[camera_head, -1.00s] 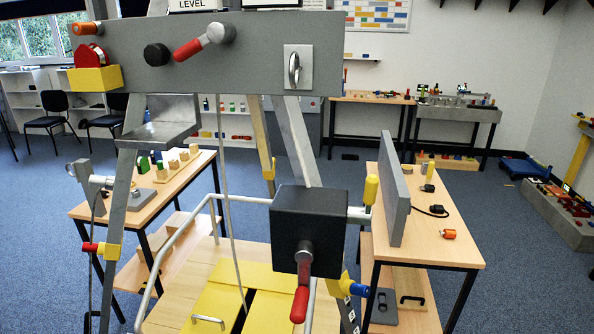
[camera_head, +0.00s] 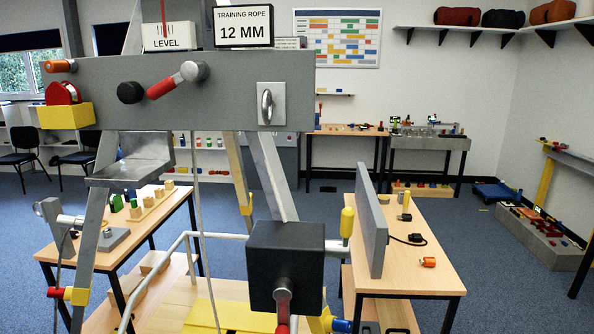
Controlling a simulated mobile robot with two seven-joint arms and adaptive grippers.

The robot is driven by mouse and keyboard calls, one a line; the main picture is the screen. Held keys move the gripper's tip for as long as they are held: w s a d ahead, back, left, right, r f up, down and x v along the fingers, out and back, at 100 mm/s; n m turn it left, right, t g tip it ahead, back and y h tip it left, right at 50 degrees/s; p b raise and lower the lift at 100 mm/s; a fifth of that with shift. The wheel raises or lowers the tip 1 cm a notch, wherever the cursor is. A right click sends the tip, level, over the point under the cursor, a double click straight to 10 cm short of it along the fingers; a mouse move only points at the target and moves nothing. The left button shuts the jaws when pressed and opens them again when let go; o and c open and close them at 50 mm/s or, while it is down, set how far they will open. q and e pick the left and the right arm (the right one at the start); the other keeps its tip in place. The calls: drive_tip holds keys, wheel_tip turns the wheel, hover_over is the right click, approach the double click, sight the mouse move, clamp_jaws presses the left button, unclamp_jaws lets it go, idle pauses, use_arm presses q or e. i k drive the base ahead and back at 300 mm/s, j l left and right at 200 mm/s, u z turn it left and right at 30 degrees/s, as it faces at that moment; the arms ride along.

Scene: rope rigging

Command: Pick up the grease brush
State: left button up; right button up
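I cannot tell for certain which thing is the grease brush. A yellow upright cylinder (camera_head: 347,222) stands by the left side of a grey upright panel (camera_head: 371,221). Another small yellow cylinder (camera_head: 407,201) stands on the right table (camera_head: 440,278), with a dark piece at its foot. An orange cylinder (camera_head: 428,262) lies on the same table. No bristles can be made out on any of them. Neither of my grippers is in view.
A grey beam (camera_head: 225,98) on a frame crosses the left and middle, with a red-handled lever (camera_head: 165,87). A black box (camera_head: 285,262) with a red handle stands in front. A left table (camera_head: 160,212) holds blocks. Blue carpet (camera_head: 500,290) is free at right.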

sight(407, 193)
drive_tip(key=k+l, duration=0.1)
drive_tip(key=l, duration=0.3)
drive_tip(key=k+l, duration=0.1)
drive_tip(key=l, duration=0.35)
drive_tip(key=l+u, duration=0.1)
drive_tip(key=l, duration=0.3)
drive_tip(key=k+l, duration=0.2)
drive_tip(key=l, duration=0.2)
drive_tip(key=i+l, duration=0.15)
drive_tip(key=l, duration=0.25)
drive_tip(key=i+l+u, duration=0.1)
drive_tip(key=l, duration=0.25)
drive_tip(key=i+l, duration=0.2)
drive_tip(key=l, duration=0.2)
drive_tip(key=i+l, duration=0.15)
drive_tip(key=l, duration=0.25)
drive_tip(key=i+l+u, duration=0.1)
drive_tip(key=l, duration=0.3)
drive_tip(key=i+l, duration=0.15)
drive_tip(key=l, duration=0.25)
drive_tip(key=i+l+u, duration=0.1)
drive_tip(key=u, duration=1.4)
drive_tip(key=l+z, duration=0.1)
drive_tip(key=z, duration=1.35)
drive_tip(key=i+u, duration=0.1)
drive_tip(key=u, duration=0.9)
